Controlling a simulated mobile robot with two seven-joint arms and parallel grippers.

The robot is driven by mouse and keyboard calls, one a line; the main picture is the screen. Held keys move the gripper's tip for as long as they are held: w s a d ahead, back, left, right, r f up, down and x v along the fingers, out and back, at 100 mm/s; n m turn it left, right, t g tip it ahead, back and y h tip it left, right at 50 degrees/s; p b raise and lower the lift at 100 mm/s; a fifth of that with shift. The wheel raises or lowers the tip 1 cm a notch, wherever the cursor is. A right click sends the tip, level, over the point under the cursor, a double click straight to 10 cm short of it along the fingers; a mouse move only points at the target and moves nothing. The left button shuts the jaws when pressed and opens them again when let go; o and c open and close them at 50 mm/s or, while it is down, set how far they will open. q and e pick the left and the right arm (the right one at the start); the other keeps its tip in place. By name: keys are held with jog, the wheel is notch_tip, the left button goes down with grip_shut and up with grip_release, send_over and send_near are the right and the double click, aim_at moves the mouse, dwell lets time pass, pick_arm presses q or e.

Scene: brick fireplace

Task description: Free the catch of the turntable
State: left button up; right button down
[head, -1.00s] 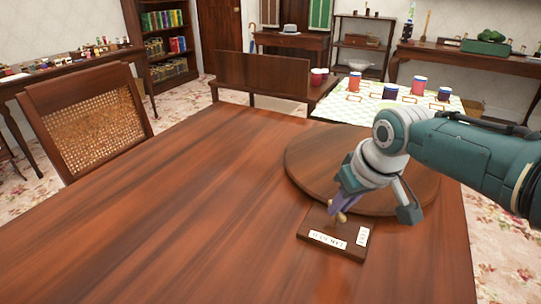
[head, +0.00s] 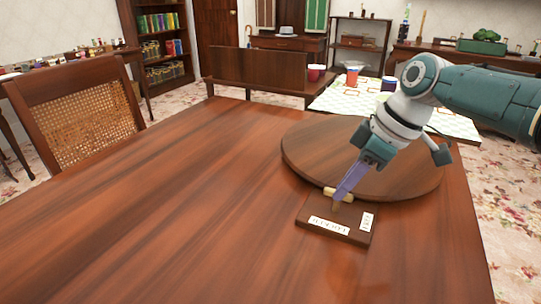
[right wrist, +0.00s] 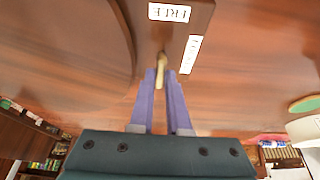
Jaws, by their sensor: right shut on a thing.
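The turntable (head: 300,160) is a round wooden disc on the table. At its near edge is a dark base plate (head: 308,212) with two white labels, one (head: 367,221) reading FREE and one (head: 328,225) reading roughly LOCKED. A small pale catch lever (head: 330,191) shows over the plate's far side, close to the disc's rim. My right gripper (head: 340,194) has its purple fingers shut on the lever. In the right wrist view the lever (right wrist: 161,62) sticks out between the fingertips (right wrist: 160,76). The fingers hide part of it. My left gripper is out of view.
The wooden table (head: 180,200) is bare to the left and in front of the plate. A cane-backed chair (head: 80,128) stands at the left. Behind are a bench (head: 255,70) and a patterned cloth (head: 335,98) with several cups.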

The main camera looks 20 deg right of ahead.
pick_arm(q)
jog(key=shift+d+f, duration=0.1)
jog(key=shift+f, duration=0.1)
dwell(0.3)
pick_arm(e)
jog(key=c, duration=0.9)
grip_release()
jog(key=shift+r, duration=0.3)
pick_arm(q)
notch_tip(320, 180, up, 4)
jog(key=p, duration=0.4)
pick_arm(e)
jog(key=v, duration=0.9)
jog(key=shift+s+d+r, duration=0.1)
jog(key=shift+r, duration=0.05)
